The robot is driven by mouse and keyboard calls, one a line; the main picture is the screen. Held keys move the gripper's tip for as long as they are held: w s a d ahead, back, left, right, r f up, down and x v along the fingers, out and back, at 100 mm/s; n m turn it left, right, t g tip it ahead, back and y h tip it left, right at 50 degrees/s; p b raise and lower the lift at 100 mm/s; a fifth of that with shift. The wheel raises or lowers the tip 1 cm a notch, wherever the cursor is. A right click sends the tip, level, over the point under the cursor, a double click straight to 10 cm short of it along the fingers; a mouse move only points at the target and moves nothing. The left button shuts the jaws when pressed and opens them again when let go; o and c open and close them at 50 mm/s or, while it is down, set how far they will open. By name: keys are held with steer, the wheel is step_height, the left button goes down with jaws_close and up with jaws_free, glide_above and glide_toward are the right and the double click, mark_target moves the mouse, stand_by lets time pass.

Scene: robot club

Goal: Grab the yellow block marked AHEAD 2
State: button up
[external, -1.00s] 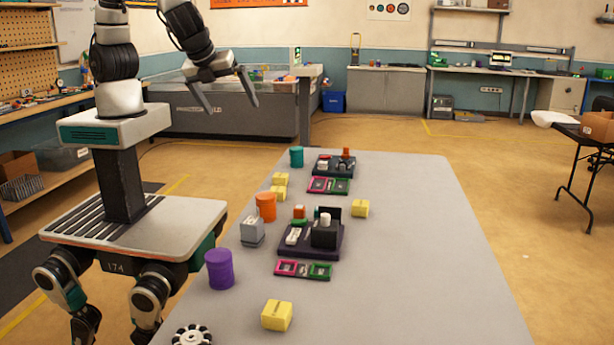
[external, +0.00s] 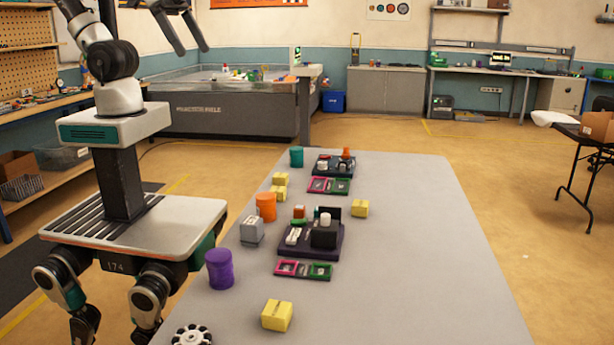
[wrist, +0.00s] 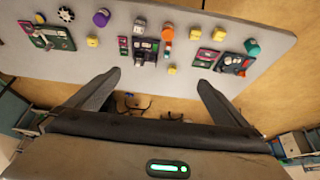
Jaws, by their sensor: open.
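Several yellow blocks lie on the grey table (external: 420,260). One yellow block (external: 277,315) is at the near end, one (external: 360,208) is right of the middle dark tray, and two, the upper (external: 280,179) and lower (external: 277,192), sit close together farther back. The wrist view also shows yellow blocks, among them one at the left (wrist: 92,41) and one near the table edge (wrist: 172,70). Their markings are too small to read, so I cannot tell which is AHEAD 2. My gripper (external: 193,52) is open and empty, high above and away from the table; its spread fingers (wrist: 158,78) show in the wrist view.
A purple cylinder (external: 219,268), an orange cylinder (external: 266,206) and a teal cylinder (external: 297,156) stand along the table's left side. Dark trays with parts, including the middle one (external: 295,252), and pink and green frames (external: 303,270) lie nearby. The table's right side is clear.

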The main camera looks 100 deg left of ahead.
steer(key=c, duration=1)
steer(key=shift+w, duration=0.1)
